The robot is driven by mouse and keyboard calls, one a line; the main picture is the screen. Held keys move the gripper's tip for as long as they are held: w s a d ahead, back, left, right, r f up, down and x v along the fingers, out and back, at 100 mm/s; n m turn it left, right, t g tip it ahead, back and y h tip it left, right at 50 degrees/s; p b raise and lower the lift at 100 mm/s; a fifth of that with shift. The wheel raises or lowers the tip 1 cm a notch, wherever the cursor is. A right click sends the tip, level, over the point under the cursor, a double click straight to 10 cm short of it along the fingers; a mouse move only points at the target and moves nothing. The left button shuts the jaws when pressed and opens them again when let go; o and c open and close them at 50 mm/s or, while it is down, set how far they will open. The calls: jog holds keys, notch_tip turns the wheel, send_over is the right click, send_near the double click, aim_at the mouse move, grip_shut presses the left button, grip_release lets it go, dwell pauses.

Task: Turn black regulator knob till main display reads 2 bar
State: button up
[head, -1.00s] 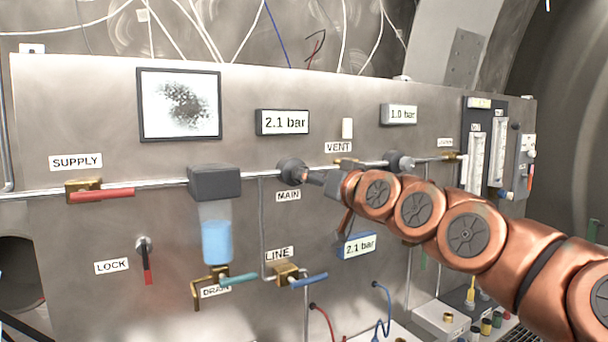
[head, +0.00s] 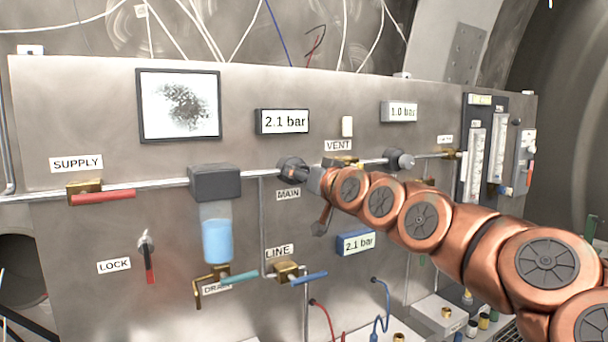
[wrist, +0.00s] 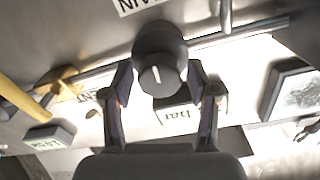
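The black regulator knob (head: 291,168) sits on the pipe above the MAIN label, partly hidden by my gripper in the head view. The wrist view shows the knob (wrist: 159,72) face-on with a white pointer mark. My gripper (wrist: 160,75) is open, with one finger on each side of the knob. Narrow gaps seem to show between fingertips and knob; contact is unclear. In the head view my gripper (head: 313,180) comes in from the right.
A second round knob (head: 400,160) is right along the pipe. The LINE valve with its blue handle (head: 309,279) is below. A filter bowl (head: 216,238) hangs left of the knob.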

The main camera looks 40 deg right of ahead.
jog(key=c, duration=0.9)
jog(key=shift+o, duration=0.2)
jog(key=shift+f+n+b, duration=0.1)
jog(key=shift+n+b, duration=0.2)
jog(key=shift+b, duration=0.5)
jog(key=shift+n+b, duration=0.4)
jog(key=shift+b, duration=0.05)
jog(key=o, duration=1.1)
jog(key=shift+o, duration=0.2)
jog(key=shift+s, duration=0.15)
jog(key=s+a, duration=0.1)
jog(key=s, duration=1)
jog(key=shift+s, duration=0.35)
